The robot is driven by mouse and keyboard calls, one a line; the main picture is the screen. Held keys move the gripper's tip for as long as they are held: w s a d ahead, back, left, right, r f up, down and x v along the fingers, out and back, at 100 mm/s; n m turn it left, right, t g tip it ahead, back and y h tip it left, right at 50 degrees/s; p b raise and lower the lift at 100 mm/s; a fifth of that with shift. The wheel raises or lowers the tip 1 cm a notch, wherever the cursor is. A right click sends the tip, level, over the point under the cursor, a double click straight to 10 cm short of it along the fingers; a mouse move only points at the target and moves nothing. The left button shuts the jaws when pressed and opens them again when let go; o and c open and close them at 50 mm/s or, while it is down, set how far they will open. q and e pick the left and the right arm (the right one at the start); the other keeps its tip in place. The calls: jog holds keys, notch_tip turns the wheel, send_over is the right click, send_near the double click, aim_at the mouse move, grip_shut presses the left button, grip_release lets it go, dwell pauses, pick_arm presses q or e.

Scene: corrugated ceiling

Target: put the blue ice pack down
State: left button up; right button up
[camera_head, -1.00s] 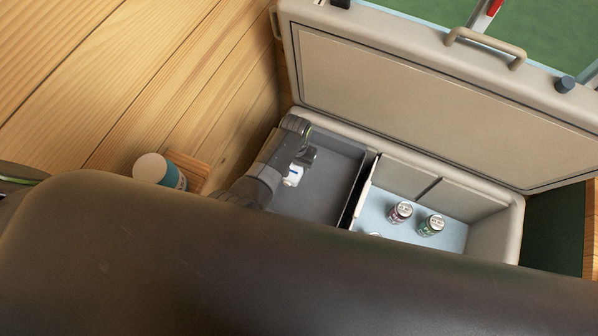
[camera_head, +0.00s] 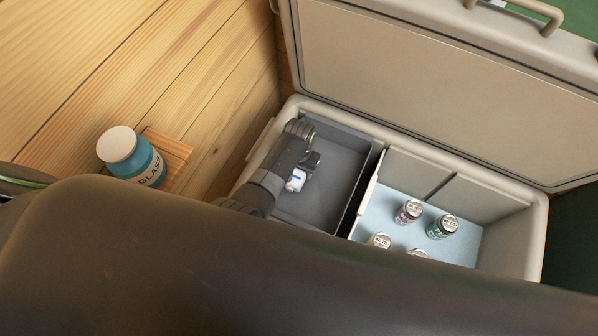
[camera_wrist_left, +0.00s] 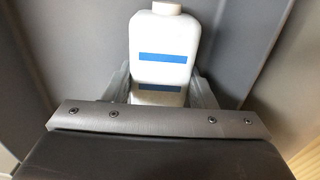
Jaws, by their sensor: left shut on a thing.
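A small white bottle-shaped pack with blue bands (camera_head: 296,181) is held over the grey tray (camera_head: 338,172) in the left part of the cooler. My left gripper (camera_head: 306,166) is shut on it. In the left wrist view the white pack (camera_wrist_left: 165,40) stands between the fingers of my left gripper (camera_wrist_left: 160,94), with its cap pointing away from the wrist. I see no all-blue pack. I cannot tell whether the pack touches the tray floor. My right gripper is not in view.
The cooler's open lid (camera_head: 420,85) stands behind. Several cans, one of them green-labelled (camera_head: 442,227), stand in the right compartment. My dark body hides the front.

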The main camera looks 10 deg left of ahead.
pick_arm(q)
jog(key=shift+f, duration=0.4)
jog(key=shift+d+r, duration=0.1)
jog(key=shift+r, duration=0.05)
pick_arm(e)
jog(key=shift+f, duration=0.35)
pick_arm(q)
jog(key=o, duration=1.1)
jog(key=shift+o, duration=0.2)
notch_tip(320, 180, up, 12)
jog(key=p, duration=1.2)
jog(key=shift+p, duration=0.4)
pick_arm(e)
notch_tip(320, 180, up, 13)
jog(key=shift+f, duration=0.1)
